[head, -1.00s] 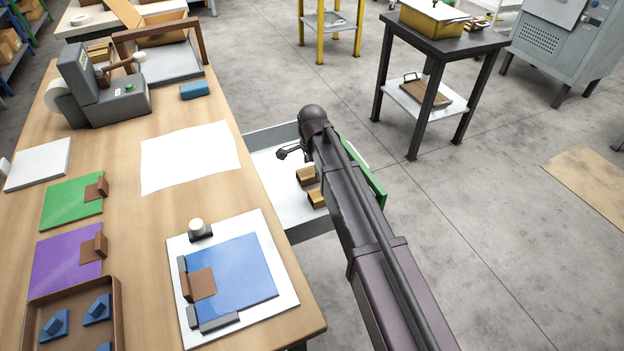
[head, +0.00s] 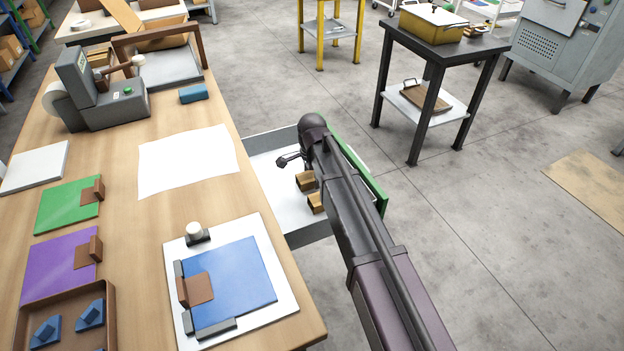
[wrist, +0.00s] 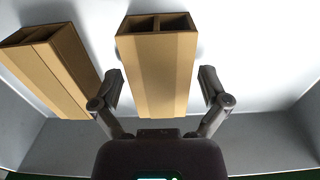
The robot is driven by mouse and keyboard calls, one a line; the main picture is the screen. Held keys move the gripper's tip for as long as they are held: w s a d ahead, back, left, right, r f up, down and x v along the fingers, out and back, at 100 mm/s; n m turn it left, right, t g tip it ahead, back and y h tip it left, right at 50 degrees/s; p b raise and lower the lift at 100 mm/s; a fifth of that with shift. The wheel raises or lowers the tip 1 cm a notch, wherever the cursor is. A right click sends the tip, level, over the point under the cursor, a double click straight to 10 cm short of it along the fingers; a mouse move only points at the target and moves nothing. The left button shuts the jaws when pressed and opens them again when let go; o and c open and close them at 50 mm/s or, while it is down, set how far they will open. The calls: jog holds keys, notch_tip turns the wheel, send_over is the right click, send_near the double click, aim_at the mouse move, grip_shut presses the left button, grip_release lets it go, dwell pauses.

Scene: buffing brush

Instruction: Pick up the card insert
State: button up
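Two tan card inserts lie in the open drawer at the table's right side. In the wrist view, one card insert (wrist: 158,65) is in the middle, with a divided open end at the top. The other card insert (wrist: 50,72) lies tilted to its left. In the head view they show as small tan boxes, one (head: 305,181) behind the other (head: 315,203). My gripper (wrist: 160,84) is open, with one finger on each side of the middle insert. A gap shows on both sides, and I cannot tell the height difference. In the head view my arm partly hides the drawer.
The drawer (head: 272,178) has grey walls and a green front (head: 372,185) close to my arm. The wooden table (head: 135,215) at left holds a white board with a blue sheet (head: 238,275). A dark stand (head: 440,50) is at the back right.

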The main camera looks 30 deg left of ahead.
aim_at(312, 175)
jog(key=c, duration=0.6)
jog(key=shift+r, duration=0.1)
notch_tip(312, 175, up, 10)
jog(key=p, duration=1)
dwell(0.5)
